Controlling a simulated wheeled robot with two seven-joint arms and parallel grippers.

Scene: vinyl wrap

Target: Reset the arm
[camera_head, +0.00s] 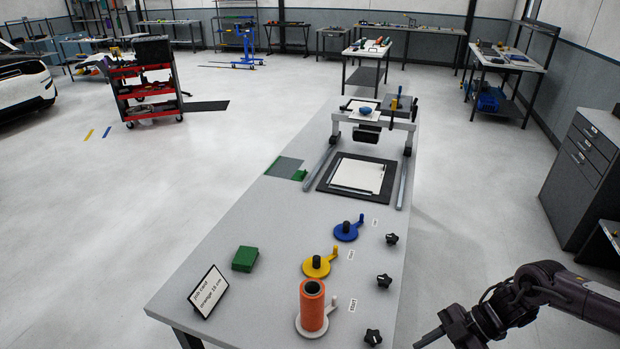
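My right arm comes in at the lower right, dark grey and jointed. Its gripper (430,338) is at the bottom edge, to the right of the workbench's near end and apart from the things on it. The gripper is partly cut off by the frame, and I cannot tell whether its fingers are apart. My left arm and gripper are not in view. On the grey workbench (270,225), an orange roll (312,312) stands upright on a white crank base. A yellow crank disc (316,267) and a blue one (345,232) sit behind it, both without a roll.
A job card (208,292) reading "orange" and a green block (245,258) stand at the left. Several black knobs (384,281) line the right edge. A white sheet on a black plate (325,182) lies before a gantry (408,127). Drawers (588,165) stand right; floor between is clear.

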